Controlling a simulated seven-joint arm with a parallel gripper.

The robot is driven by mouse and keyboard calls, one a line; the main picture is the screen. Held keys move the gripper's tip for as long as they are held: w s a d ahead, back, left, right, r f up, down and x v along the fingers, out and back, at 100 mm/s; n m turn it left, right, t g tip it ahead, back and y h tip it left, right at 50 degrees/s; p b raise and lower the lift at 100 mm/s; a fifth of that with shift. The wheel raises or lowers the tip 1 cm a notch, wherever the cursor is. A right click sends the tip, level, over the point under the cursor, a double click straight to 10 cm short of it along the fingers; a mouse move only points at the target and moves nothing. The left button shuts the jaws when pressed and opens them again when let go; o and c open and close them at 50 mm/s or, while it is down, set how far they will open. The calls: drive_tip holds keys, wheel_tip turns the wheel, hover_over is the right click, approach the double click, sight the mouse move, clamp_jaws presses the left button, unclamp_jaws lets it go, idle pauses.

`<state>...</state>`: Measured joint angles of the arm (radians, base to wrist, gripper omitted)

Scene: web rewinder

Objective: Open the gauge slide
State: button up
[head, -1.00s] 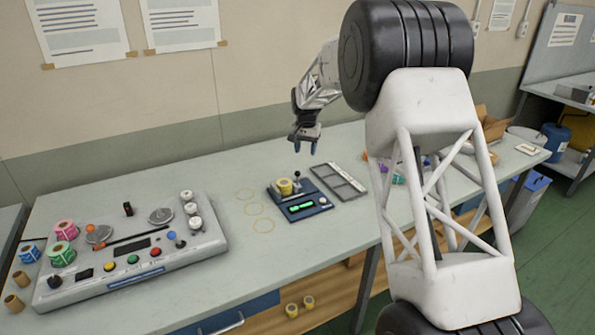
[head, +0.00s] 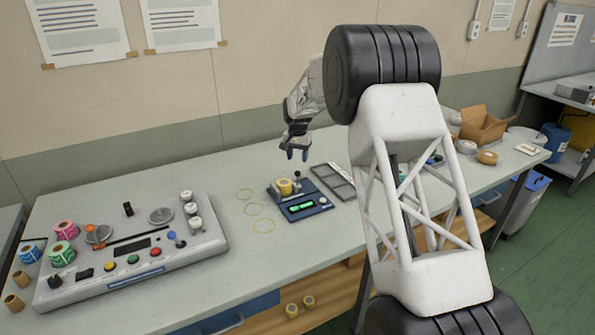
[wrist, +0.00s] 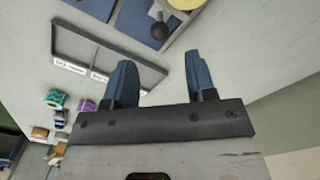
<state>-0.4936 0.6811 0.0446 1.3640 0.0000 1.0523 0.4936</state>
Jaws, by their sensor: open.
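A small blue gauge unit (head: 304,208) with green lit displays sits on the bench. A yellow roll (head: 285,187) rests on it, and a black ball-topped knob (head: 297,175) stands beside the roll. Which part is the slide is too small to tell. My gripper (head: 298,154) is above and behind the unit, open and empty, fingers pointing down. In the wrist view my gripper (wrist: 159,62) has its two blue fingers spread apart. The black knob (wrist: 159,31) and part of the yellow roll (wrist: 185,4) show beyond the fingertips, at the top edge.
A grey compartment tray (head: 347,194) lies just right of the gauge unit. The rewinder console (head: 135,250), with knobs, buttons and reels, is at left. Thin yellow rings (head: 254,209) lie between. A cardboard box (head: 483,128) and tape rolls (head: 487,158) are at right.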

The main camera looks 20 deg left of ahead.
sight(298, 171)
drive_tip(key=shift+f, duration=3.3)
drive_tip(key=shift+c, duration=0.5)
drive_tip(key=shift+d, duration=0.1)
clamp_jaws()
